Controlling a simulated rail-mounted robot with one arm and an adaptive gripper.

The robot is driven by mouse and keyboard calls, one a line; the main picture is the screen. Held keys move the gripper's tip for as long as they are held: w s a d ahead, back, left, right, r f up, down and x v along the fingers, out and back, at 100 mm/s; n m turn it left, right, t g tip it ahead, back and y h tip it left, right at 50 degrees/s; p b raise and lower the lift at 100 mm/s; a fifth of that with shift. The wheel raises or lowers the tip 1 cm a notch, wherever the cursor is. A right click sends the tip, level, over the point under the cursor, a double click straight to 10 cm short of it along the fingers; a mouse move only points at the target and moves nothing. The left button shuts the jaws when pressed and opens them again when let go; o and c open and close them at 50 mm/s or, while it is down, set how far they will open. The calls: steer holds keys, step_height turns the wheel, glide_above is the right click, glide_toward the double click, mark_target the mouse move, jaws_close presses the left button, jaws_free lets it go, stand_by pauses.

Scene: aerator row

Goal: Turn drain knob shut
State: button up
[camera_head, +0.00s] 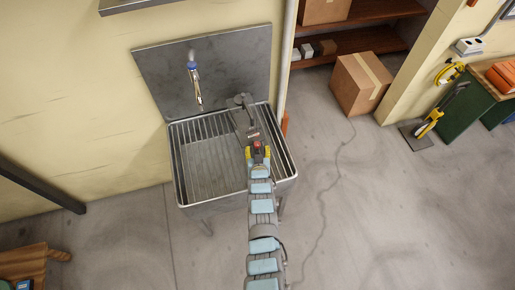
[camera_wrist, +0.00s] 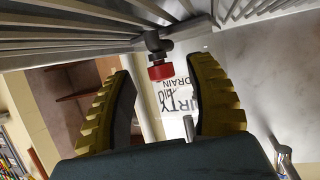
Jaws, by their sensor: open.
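The drain knob (camera_wrist: 161,71) is a red cap on a dark grey valve fitting, in the upper middle of the wrist view. A white label (camera_wrist: 184,98) with dark lettering, including the word DRAIN, shows behind and below it. My gripper (camera_wrist: 165,80) is open. Its two yellow ribbed fingers stand left and right of the knob in the picture, with visible gaps. I cannot tell how far the knob lies beyond the fingertips.
Metal ribs (camera_wrist: 75,42) run close above the knob in the wrist view. A faucet (camera_head: 195,85) with a blue top hangs over the sink. A cardboard box (camera_head: 360,84) stands on the floor to the right, near shelves.

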mark_target(257, 147)
steer(key=shift+v, duration=1)
steer(key=shift+s+r, duration=0.3)
steer(key=shift+s, duration=0.3)
steer(key=shift+s+r, duration=0.25)
steer(key=shift+s, duration=0.1)
steer(key=v, duration=0.7)
steer(key=shift+d, duration=0.1)
